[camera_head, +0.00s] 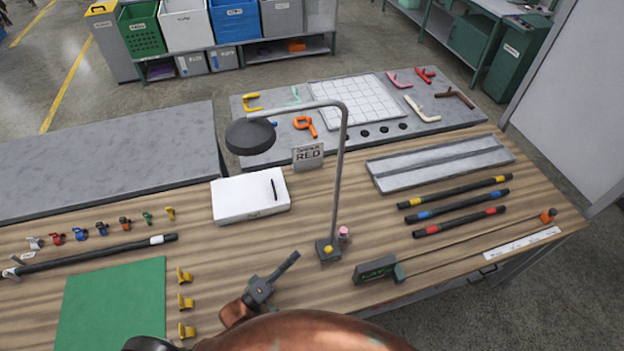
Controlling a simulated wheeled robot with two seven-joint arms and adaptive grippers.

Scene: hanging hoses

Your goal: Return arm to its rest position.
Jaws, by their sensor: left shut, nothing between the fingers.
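My left gripper (292,258) is in the lower middle of the head view, above the wooden workbench (345,215). It is dark grey, with its fingers together and pointing up and to the right. Nothing shows between them. My copper-coloured left arm (300,334) shows along the bottom edge and hides part of the bench front. The fingertips are a little left of the base of a bent-pole lamp (338,170) and appear apart from it. My right gripper is not in view.
A green mat (110,308) and several yellow clips (186,302) lie left of the gripper. A green-and-black device (378,270), banded black hoses (458,205) and a grey tray (440,163) lie right. A white box (236,204) sits behind; bare wood separates these.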

